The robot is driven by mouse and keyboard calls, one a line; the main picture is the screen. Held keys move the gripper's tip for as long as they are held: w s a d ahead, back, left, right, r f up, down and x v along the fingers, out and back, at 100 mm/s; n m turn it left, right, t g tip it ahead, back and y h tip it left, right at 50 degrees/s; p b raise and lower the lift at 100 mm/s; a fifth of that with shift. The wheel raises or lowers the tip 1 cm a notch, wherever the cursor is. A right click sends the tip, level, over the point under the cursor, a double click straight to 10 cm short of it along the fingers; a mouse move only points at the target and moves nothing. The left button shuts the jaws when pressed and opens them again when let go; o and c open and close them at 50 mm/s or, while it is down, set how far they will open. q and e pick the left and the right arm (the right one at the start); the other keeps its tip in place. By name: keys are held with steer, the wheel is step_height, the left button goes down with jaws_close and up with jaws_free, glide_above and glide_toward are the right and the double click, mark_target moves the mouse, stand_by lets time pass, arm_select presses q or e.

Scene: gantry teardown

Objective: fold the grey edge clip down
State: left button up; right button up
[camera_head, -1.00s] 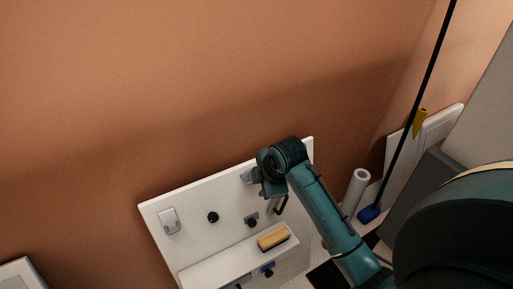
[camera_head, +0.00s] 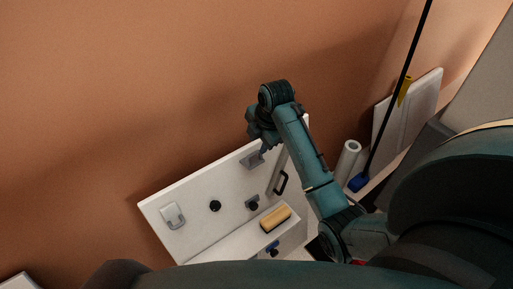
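A white board (camera_head: 232,192) leans below the orange wall. A grey clip-like part (camera_head: 252,160) sits near its upper edge, just below my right gripper (camera_head: 264,146). A second grey clip-like part (camera_head: 173,215) is at the board's left end. I cannot tell for certain which one is the edge clip. My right arm reaches up over the board's right part. Its gripper is small and dark, so its fingers cannot be made out, nor whether it touches the clip. My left gripper is not in view.
The board carries black knobs (camera_head: 215,206) and a dark handle (camera_head: 281,183). A tan-topped block (camera_head: 275,218) rests on the ledge below. To the right stand a white roll (camera_head: 348,158), a black pole with a blue foot (camera_head: 358,182) and a white panel (camera_head: 423,100).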

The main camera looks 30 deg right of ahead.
mark_target(255, 152)
steer(key=x, duration=0.5)
jaws_close()
stand_by(0.3)
